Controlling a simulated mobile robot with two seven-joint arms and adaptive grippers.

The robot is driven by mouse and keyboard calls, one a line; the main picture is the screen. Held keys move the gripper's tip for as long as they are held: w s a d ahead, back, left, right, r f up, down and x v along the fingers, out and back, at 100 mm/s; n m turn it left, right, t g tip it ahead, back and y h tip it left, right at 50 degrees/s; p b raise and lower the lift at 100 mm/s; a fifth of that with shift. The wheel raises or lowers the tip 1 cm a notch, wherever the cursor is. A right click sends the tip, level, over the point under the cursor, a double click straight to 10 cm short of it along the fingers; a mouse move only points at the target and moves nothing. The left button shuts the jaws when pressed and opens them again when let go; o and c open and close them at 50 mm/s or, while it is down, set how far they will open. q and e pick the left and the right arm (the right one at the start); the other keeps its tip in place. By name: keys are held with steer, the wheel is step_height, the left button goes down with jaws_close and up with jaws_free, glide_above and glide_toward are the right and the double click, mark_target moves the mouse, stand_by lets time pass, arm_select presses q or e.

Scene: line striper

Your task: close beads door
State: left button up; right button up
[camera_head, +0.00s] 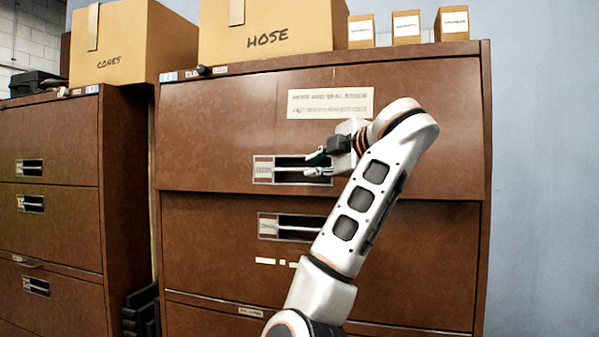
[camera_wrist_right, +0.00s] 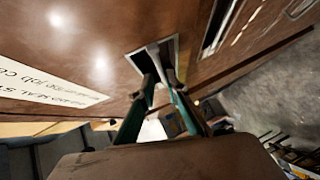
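The brown cabinet's top door (camera_head: 215,125) is a wide front panel with a white paper sign (camera_head: 330,103) and a recessed handle (camera_head: 291,170). Its lower edge stands out a little in front of the panel below. I cannot read the name on its label. My right gripper (camera_head: 315,164) is at the right part of this handle. In the right wrist view its two fingers (camera_wrist_right: 162,86) reach to the handle slot (camera_wrist_right: 160,52), apart, with the grey handle bar between their tips. Whether they touch the bar is not clear. My left gripper is not in view.
A lower panel with its own handle (camera_head: 290,228) sits below. Another brown cabinet (camera_head: 55,200) stands at left. Boxes marked HOSE (camera_head: 265,30) and CONES (camera_head: 125,45) and several small boxes (camera_head: 406,27) stand on top. A blue wall (camera_head: 545,170) is at right.

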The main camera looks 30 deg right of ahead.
mark_target(304, 169)
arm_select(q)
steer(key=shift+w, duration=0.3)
arm_select(e)
steer(key=shift+x, duration=3.1)
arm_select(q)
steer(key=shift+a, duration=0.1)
arm_select(e)
jaws_close()
arm_select(q)
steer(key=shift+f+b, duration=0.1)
steer(key=shift+b, duration=0.2)
arm_select(e)
steer(key=shift+w+d+f, duration=0.1)
steer(key=shift+w+d, duration=0.75)
steer(key=shift+d, duration=0.3)
jaws_free()
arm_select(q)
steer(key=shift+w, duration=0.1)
